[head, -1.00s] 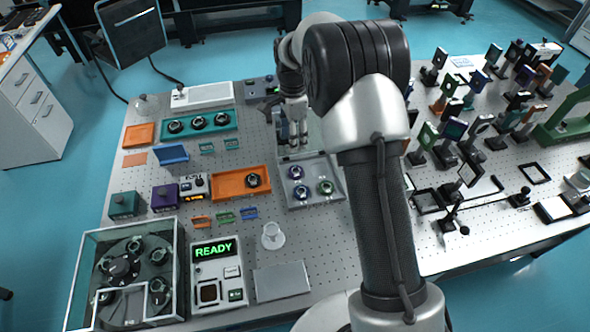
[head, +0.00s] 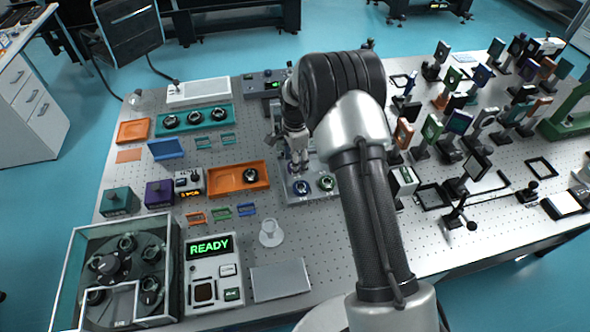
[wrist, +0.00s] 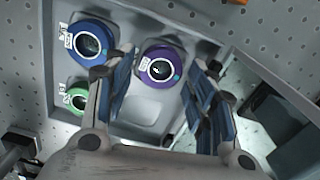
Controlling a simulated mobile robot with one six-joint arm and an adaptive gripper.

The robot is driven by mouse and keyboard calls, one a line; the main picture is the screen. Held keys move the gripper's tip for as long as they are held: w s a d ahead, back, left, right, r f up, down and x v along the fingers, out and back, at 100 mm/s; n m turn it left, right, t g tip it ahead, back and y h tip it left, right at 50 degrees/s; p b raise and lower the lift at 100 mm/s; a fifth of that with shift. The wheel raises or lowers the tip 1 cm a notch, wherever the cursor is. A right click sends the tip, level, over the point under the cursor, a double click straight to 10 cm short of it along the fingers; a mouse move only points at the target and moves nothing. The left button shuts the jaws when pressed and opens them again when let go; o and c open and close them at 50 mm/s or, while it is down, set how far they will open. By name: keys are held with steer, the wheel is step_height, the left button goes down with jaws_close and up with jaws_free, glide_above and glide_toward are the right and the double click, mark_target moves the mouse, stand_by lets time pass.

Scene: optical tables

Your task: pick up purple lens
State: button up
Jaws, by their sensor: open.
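The purple lens (wrist: 160,67) is a round ring with a dark centre. It sits in a grey tray (wrist: 150,120), between my fingers in the wrist view. My gripper (wrist: 163,78) is open, one blue-padded finger on each side of the lens; I see no contact. In the head view my gripper (head: 299,166) points down over the back-left part of the tray and hides the purple lens. A blue lens (wrist: 92,42) and a green lens (wrist: 76,98) sit in the same tray, left of the left finger in the wrist view.
An orange tray (head: 222,181) with a dark-rimmed lens lies left of the grey tray. A teal tray (head: 160,131) with several lenses is farther back. Mounted optics crowd the table's right side, including a green plate (head: 432,127). A white cup (head: 270,228) stands in front.

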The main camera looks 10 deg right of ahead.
steer(key=shift+f, duration=0.65)
steer(key=shift+r, duration=0.1)
steer(key=shift+c, duration=0.2)
steer(key=c, duration=0.8)
steer(key=shift+r, duration=0.1)
